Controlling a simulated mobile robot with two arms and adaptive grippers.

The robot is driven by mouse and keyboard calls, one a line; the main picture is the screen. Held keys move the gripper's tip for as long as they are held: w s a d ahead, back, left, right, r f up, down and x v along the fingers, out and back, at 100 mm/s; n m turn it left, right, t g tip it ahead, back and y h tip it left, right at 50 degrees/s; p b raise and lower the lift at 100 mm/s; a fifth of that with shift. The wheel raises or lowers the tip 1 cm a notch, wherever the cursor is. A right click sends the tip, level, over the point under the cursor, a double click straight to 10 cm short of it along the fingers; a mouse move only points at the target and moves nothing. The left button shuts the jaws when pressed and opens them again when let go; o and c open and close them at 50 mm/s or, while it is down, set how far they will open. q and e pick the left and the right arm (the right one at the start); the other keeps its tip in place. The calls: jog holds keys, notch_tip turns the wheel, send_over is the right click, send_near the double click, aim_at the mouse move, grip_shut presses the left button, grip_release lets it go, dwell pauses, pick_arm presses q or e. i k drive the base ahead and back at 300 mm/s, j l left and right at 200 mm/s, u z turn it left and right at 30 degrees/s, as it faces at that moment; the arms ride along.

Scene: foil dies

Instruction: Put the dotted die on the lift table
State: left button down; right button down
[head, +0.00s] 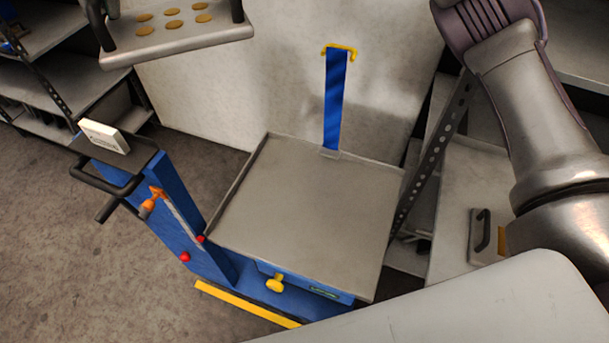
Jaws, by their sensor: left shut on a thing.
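The dotted die (190,42) is a grey plate with gold dots and a dark handle at each end. It shows at the top left, cut by the frame edge, apart from the lift table. My left gripper (108,9) shows only in small part at its left handle and is shut on it. The lift table (310,205) has a bare grey top, a blue frame and a blue upright with a yellow end at its back. My right arm crosses the right side; its gripper is not in view.
A white box (104,136) sits by the lift table's black push handle (105,180). Shelves (45,75) stand at the left. At the right, a plate with a dark handle (481,231) lies on a rack. A pale surface fills the bottom right.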

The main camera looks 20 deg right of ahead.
aim_at(308, 206)
jog(key=z, duration=0.95)
jog(key=k+j+z, duration=0.45)
jog(key=k+j, duration=0.3)
jog(key=k, duration=0.15)
jog(key=k+j, duration=0.45)
jog(key=k+l, duration=0.05)
jog(key=k, duration=0.05)
